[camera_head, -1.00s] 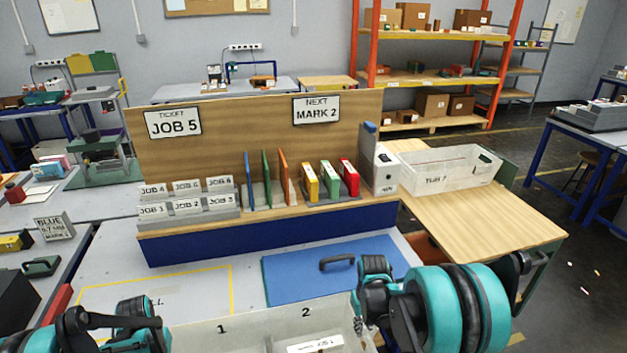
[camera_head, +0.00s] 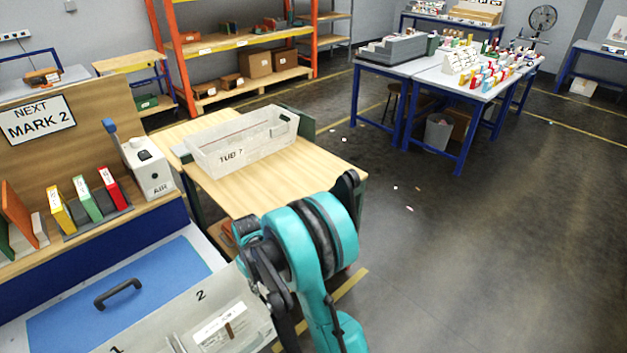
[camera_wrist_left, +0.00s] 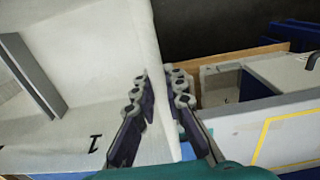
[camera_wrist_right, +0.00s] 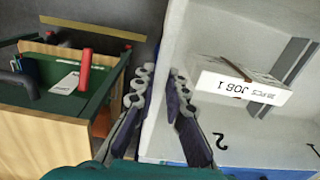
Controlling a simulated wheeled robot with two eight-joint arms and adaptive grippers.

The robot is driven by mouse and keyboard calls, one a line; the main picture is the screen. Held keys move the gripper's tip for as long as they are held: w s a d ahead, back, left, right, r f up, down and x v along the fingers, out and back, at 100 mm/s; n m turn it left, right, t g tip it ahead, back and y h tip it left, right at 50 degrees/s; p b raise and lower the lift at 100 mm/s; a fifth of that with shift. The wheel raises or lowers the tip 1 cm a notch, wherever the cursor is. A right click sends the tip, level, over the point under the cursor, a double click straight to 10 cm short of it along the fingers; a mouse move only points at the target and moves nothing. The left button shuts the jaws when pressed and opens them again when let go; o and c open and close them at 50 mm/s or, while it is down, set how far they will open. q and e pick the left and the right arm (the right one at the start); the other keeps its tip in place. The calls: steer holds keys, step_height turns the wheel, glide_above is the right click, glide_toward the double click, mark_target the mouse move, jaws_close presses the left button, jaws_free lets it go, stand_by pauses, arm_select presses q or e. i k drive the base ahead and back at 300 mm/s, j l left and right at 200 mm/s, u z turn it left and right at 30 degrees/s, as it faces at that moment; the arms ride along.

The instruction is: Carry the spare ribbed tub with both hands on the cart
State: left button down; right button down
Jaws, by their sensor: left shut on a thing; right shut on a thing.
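A pale grey tub (camera_head: 145,325) with compartments marked 1 and 2 is at the bottom of the head view, partly cut off. A small white box labelled JOB 1 (camera_wrist_right: 243,82) lies inside it. My left gripper (camera_wrist_left: 161,88) is shut on one end wall of this tub, seen only in the left wrist view. My right gripper (camera_wrist_right: 160,85) is shut on the other end wall. The cart (camera_head: 232,192) has a light wooden top. A whitish tub labelled TUB 7 (camera_head: 232,157) stands on its far part; the near part of the top is bare.
The workbench at left carries a blue mat (camera_head: 75,312) with a black handle, coloured binders (camera_head: 90,200) and a white AIR box (camera_head: 150,168). An orange-posted shelf (camera_head: 235,45) stands behind. Open floor (camera_head: 460,240) lies right of the cart, before blue-legged tables (camera_head: 430,75).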

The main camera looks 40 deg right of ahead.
mark_target(299, 189)
steer(key=l, duration=1.8)
steer(key=k+l, duration=0.1)
steer(key=l, duration=0.45)
steer(key=k+l, duration=0.1)
steer(key=l, duration=0.45)
steer(key=k+l, duration=0.1)
steer(key=l, duration=0.5)
